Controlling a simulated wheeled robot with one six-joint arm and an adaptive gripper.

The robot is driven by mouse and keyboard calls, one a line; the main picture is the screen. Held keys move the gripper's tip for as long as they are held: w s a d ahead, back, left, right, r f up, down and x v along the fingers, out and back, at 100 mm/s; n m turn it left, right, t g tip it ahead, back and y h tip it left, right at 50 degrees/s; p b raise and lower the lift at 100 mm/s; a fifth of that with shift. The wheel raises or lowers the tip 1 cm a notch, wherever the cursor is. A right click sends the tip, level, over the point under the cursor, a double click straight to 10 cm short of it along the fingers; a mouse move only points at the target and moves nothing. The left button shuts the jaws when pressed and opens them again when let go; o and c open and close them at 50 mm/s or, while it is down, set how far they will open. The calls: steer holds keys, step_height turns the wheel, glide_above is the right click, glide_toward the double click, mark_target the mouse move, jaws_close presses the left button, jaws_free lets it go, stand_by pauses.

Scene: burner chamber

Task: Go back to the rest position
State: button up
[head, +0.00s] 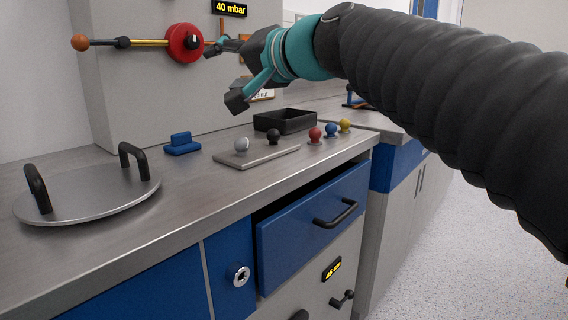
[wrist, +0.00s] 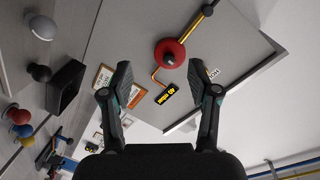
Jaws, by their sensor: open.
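My gripper (head: 222,75) is open and empty in the head view, raised above the bench in front of the grey chamber. Its open fingers (wrist: 160,82) also show in the wrist view, with nothing between them. A red round valve body (head: 185,43) with a brass rod and an orange ball end (head: 80,42) is on the chamber front, just left of my gripper. The red valve body also shows in the wrist view (wrist: 169,53), beyond my fingers.
On the bench (head: 190,215) are a round lid with two handles (head: 95,195), a blue block (head: 182,144), a plate (head: 257,156) with grey and black knobs, a black tray (head: 285,121), and red, blue and yellow knobs. A blue drawer (head: 312,225) stands slightly open.

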steer(key=s+d+f+g+h, duration=0.2)
steer(key=s+d+f+h, duration=0.2)
steer(key=f, duration=0.9)
steer(key=s+d+f+n+g+h, duration=0.1)
steer(key=s+d+f+h, duration=0.3)
steer(key=s+d+f, duration=0.6)
steer(key=s+d+f+g+h, duration=0.2)
steer(key=s+d+f+h, duration=0.2)
steer(key=d+f, duration=0.6)
step_height(320, 180, down, 8)
steer(key=s, duration=0.2)
steer(key=shift+s+d+g, duration=0.25)
steer(key=shift+s+g, duration=0.05)
steer(key=shift+s, duration=0.1)
